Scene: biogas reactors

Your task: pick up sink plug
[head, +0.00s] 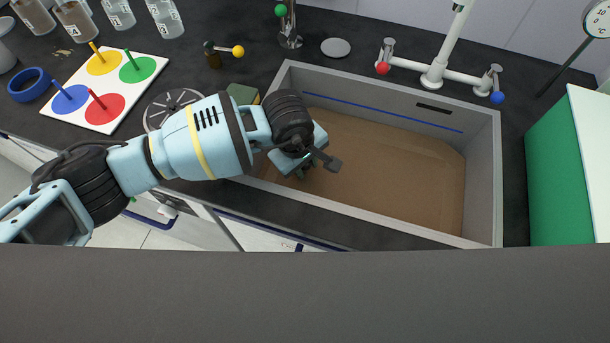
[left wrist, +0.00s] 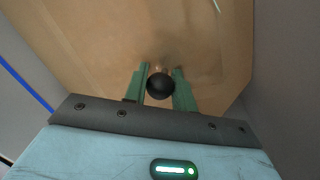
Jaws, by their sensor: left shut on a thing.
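The sink (head: 482,180) is a grey rectangular basin with a brown, murky-looking bottom, seen on the right in the head view. My left gripper (head: 301,172) reaches into its left end, pointing down, and its fingers are mostly hidden there by the wrist. In the left wrist view, the two green fingers of my left gripper (left wrist: 160,72) are shut on a round black knob, which looks like the sink plug (left wrist: 160,87). The rest of the plug is hidden or unclear. In the head view the plug is hidden. My right gripper is not in view.
A white faucet (head: 435,75) with red and blue knobs stands behind the sink. A green-sided box (head: 560,180) is at the right. A board with coloured discs (head: 105,85), a blue ring (head: 28,84), bottles (head: 166,17) and a sponge (head: 243,94) lie to the left.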

